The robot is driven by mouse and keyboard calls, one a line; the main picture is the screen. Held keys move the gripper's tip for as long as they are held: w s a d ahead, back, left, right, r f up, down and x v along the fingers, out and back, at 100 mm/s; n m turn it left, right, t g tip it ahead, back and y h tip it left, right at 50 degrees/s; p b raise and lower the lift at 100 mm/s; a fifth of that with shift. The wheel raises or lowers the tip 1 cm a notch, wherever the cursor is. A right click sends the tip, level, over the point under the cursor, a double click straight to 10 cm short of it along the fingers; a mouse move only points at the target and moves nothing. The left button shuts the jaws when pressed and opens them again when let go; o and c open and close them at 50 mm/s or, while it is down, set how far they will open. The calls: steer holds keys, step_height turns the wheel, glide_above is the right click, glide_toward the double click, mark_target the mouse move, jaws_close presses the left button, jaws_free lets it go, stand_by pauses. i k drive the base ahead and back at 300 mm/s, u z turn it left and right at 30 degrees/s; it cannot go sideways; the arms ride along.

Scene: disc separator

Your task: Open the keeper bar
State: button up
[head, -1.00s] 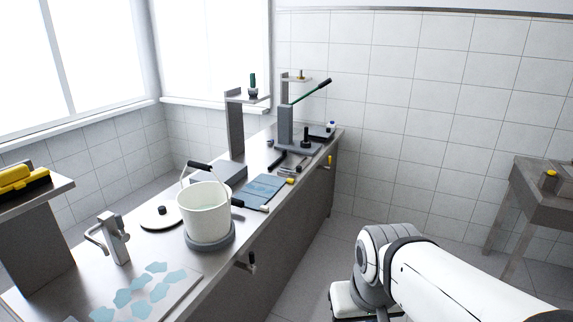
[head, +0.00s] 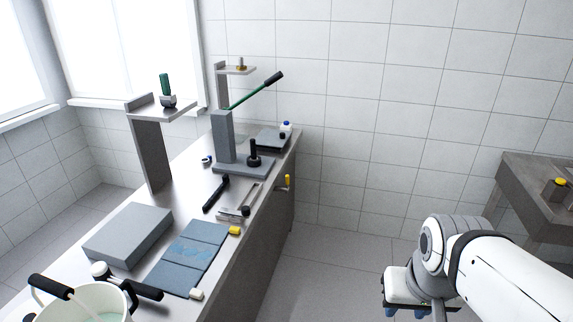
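I cannot tell for certain which part is the keeper bar. A grey press stand (head: 224,140) with a long green lever (head: 252,93) stands at the far end of the steel bench. The lever slants up to the right and ends in a black grip. A small yellow-topped handle (head: 287,183) sits on the bench's front side, below the press. My gripper (head: 413,310) is at the lower right, off the bench and far from these parts. Its fingers are mostly cut off by the bottom edge, so its opening is unclear. I see nothing held.
A white bucket (head: 85,309) stands at the near left, by a grey block (head: 128,236) and a blue folded mat (head: 186,262). Black-handled tools (head: 216,194) lie before the press. A side table (head: 535,190) stands at the right. The floor between is clear.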

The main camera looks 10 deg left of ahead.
mark_target(245, 212)
steer(key=u, duration=0.25)
steer(key=i, duration=1.45)
steer(key=u, duration=0.7)
steer(key=k, duration=0.85)
steer(key=u, duration=0.15)
steer(key=i, duration=0.9)
steer(key=z, duration=0.05)
